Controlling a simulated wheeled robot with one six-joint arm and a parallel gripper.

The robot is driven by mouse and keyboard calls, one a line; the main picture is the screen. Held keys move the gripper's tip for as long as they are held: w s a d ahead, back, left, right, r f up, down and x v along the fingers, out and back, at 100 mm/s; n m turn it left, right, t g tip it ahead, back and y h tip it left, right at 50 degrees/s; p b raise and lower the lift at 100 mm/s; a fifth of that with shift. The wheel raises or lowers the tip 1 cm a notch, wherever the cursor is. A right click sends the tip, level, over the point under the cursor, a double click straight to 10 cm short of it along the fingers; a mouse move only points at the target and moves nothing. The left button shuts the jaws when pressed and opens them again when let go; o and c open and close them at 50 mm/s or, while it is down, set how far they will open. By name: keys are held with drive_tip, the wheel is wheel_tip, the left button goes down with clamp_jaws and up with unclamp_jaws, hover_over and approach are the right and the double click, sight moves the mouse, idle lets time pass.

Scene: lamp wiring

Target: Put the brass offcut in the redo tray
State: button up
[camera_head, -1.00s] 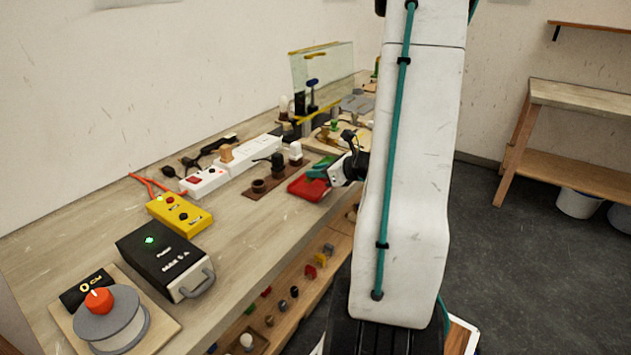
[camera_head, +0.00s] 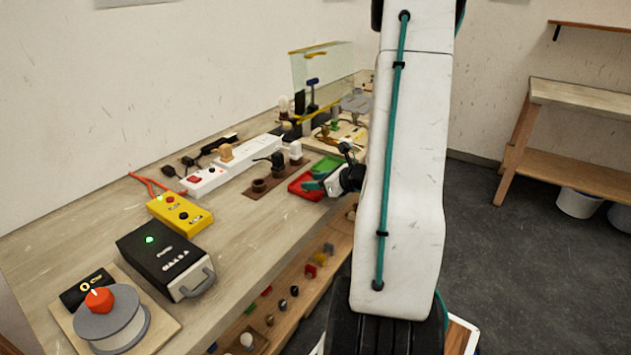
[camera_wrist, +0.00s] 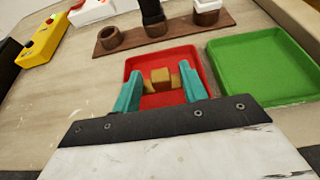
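The brass offcut (camera_wrist: 161,78) is a small golden-brown block between my two teal fingertips in the wrist view. It spans the gap and appears to touch both fingers. My gripper (camera_wrist: 161,86) is over the red tray (camera_wrist: 138,66), and its fingers hide part of the tray's near side. Whether the offcut touches the tray floor is not clear. In the head view my gripper (camera_head: 313,185) is at the near side of the red tray (camera_head: 296,184), and the offcut cannot be made out. No label shows which tray is for redo.
A green tray (camera_wrist: 262,98) sits close to the right of the red one. Behind is a brown socket strip (camera_wrist: 130,42) with plugs. A yellow box (camera_head: 180,214), a white power strip (camera_head: 205,181) and a black power supply (camera_head: 166,257) stand along the bench.

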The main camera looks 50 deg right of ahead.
drive_tip(key=shift+r, duration=0.2)
drive_tip(key=a+v, duration=0.1)
drive_tip(key=v, duration=1)
drive_tip(key=w+a+r+n+g+y, duration=0.2)
drive_tip(key=a+r+n, duration=0.1)
drive_tip(key=a+n, duration=0.3)
drive_tip(key=w+a+r+n+g+y, duration=0.15)
drive_tip(key=a+n, duration=0.25)
drive_tip(key=a, duration=0.4)
drive_tip(key=w+a+r+n+g+y, duration=0.1)
drive_tip(key=a+r+n+g+y, duration=0.25)
drive_tip(key=a, duration=0.35)
drive_tip(key=s+a+r+n+g+h, duration=0.2)
drive_tip(key=s+a+n, duration=0.4)
drive_tip(key=n, duration=0.4)
drive_tip(key=s+a+r+n+g+h, duration=0.3)
drive_tip(key=s+a+n+h, duration=0.3)
drive_tip(key=n, duration=0.5)
drive_tip(key=shift+s+a+r, duration=0.45)
drive_tip(key=shift+s+a, duration=0.05)
drive_tip(key=shift+a, duration=0.35)
